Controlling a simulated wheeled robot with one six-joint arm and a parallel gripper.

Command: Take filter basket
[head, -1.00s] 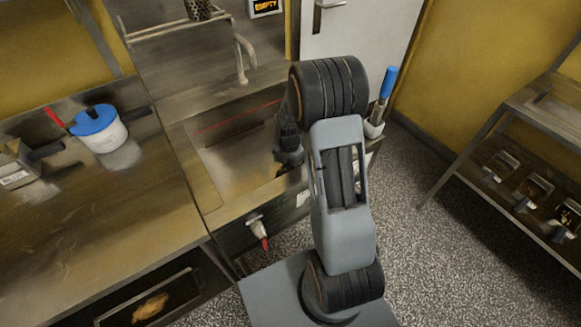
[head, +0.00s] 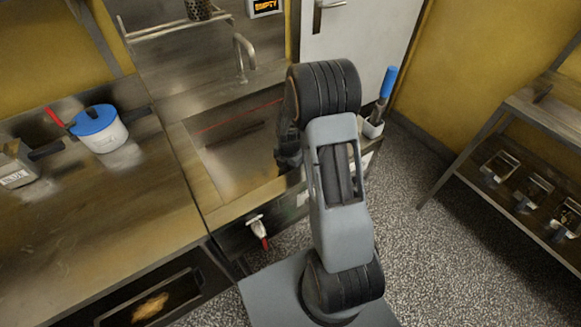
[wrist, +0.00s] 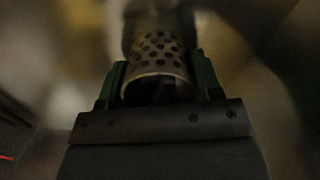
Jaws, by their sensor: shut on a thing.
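A perforated metal filter basket (wrist: 156,50), a short cylinder with an open round end, is in the wrist view between the two green fingers of my gripper (wrist: 162,82). The gripper is shut on it, and the open end faces the camera. In the head view my forearm hides the basket, and only a dark part of my wrist shows over the right side of the sink.
The sink (head: 235,165) has a tap (head: 240,55) behind it. A perforated cylinder (head: 198,8) stands on the rack above. A blue-lidded pot (head: 100,130) is on the left counter. A blue-handled brush (head: 385,90) stands at right. A shelf (head: 520,175) is far right.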

